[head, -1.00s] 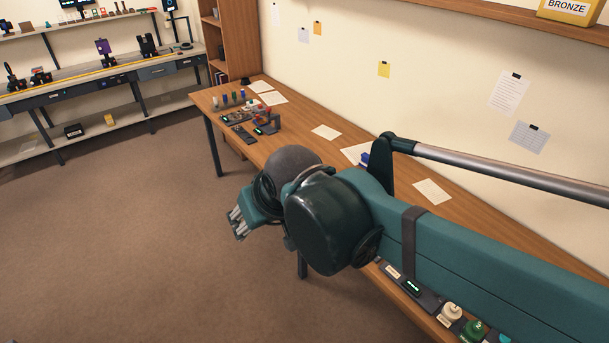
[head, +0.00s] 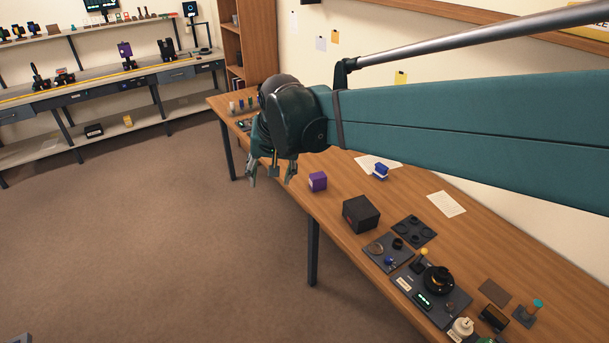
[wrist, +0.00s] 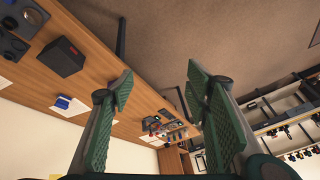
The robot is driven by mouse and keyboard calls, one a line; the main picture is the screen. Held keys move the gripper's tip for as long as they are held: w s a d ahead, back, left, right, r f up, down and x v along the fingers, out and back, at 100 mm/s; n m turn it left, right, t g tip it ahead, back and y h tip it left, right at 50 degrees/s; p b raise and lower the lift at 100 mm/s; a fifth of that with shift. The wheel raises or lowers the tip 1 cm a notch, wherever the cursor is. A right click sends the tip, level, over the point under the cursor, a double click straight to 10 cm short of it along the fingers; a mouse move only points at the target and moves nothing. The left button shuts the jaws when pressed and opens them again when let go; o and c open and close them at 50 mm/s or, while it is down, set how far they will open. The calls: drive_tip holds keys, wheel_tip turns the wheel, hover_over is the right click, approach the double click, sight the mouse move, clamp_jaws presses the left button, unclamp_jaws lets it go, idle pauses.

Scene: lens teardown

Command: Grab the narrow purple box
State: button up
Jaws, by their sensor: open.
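A small purple box (head: 318,182) sits near the front edge of the wooden table in the head view, left of a larger black box. My gripper (head: 271,175) hangs left of the purple box, apart from it, around the table's front edge. In the wrist view my gripper (wrist: 160,85) is open, its two green fingers wide apart with nothing between them. I cannot make out the purple box in the wrist view; the left finger may cover it.
The black box (head: 361,214) and a blue item (head: 380,172) are on the wooden table (head: 335,212). A dark device (head: 437,283) and small parts stand nearer. Vials (head: 240,105) are at the far end. A workbench (head: 75,88) holds another purple item (head: 125,49).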

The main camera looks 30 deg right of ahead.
drive_tip(key=w+d+f+m+g, duration=0.1)
drive_tip(key=w+d+f+m, duration=0.15)
drive_tip(key=w+d, duration=0.55)
drive_tip(key=m+g+p, duration=0.2)
drive_tip(key=m+g, duration=0.2)
drive_tip(key=m, duration=0.7)
approach(319, 174)
drive_tip(key=shift+y, duration=0.4)
wheel_tip(319, 174, down, 6)
drive_tip(key=shift+s+r, duration=0.15)
drive_tip(key=shift+d+f+m, duration=0.2)
drive_tip(key=shift+f+m, duration=0.05)
drive_tip(key=shift+f, duration=0.1)
drive_tip(key=shift+f+b, duration=0.3)
drive_tip(key=shift+f, duration=0.95)
